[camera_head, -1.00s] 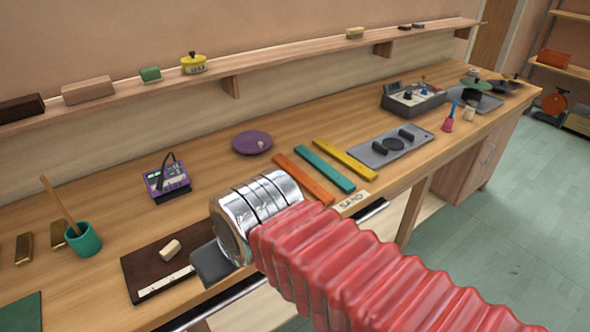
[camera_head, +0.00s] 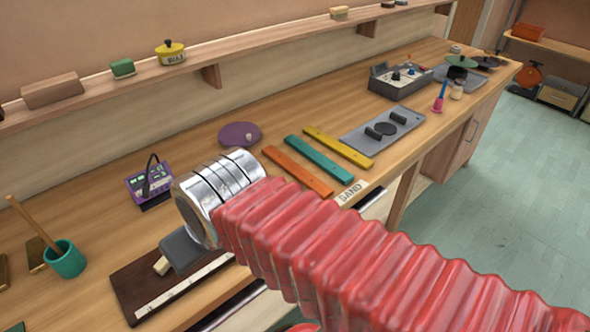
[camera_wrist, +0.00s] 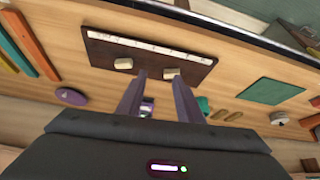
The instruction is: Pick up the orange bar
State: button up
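The orange bar (camera_head: 297,170) lies flat on the workbench, leftmost of three parallel bars. It also shows at the left edge of the wrist view (camera_wrist: 31,44), partly cut off. My gripper (camera_wrist: 156,74) is open in the wrist view, two fingers apart with nothing held. It is above the bench near the dark board, well to one side of the orange bar.
A teal bar (camera_head: 319,158) and a yellow bar (camera_head: 338,147) lie beside the orange one. Near them are a purple dish (camera_head: 238,134), a purple meter (camera_head: 148,183) and the SAND label (camera_head: 350,192). The dark board (camera_head: 137,285) is below my gripper. A wall shelf (camera_head: 210,76) runs behind.

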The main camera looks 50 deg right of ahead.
jog(key=shift+o, duration=1.4)
jog(key=shift+f+m, duration=0.15)
jog(key=shift+m, duration=0.15)
jog(key=shift+o, duration=0.8)
jog(key=shift+w+a+f+m, duration=0.1)
jog(key=shift+w+f+m, duration=0.1)
jog(key=shift+f+m, duration=0.1)
jog(key=shift+o, duration=0.5)
jog(key=w+d+f+m+g+y, duration=0.1)
jog(key=w+d+f+m+y, duration=0.2)
jog(key=m, duration=0.6)
jog(key=shift+w+f+y, duration=0.4)
jog(key=shift+w, duration=0.75)
jog(key=m+t+h, duration=0.5)
jog(key=m+t, duration=0.4)
jog(key=m, duration=1.8)
send_over(314, 183)
notch_tip(314, 183, down, 8)
jog(key=shift+r, duration=0.1)
jog(key=shift+w, duration=0.1)
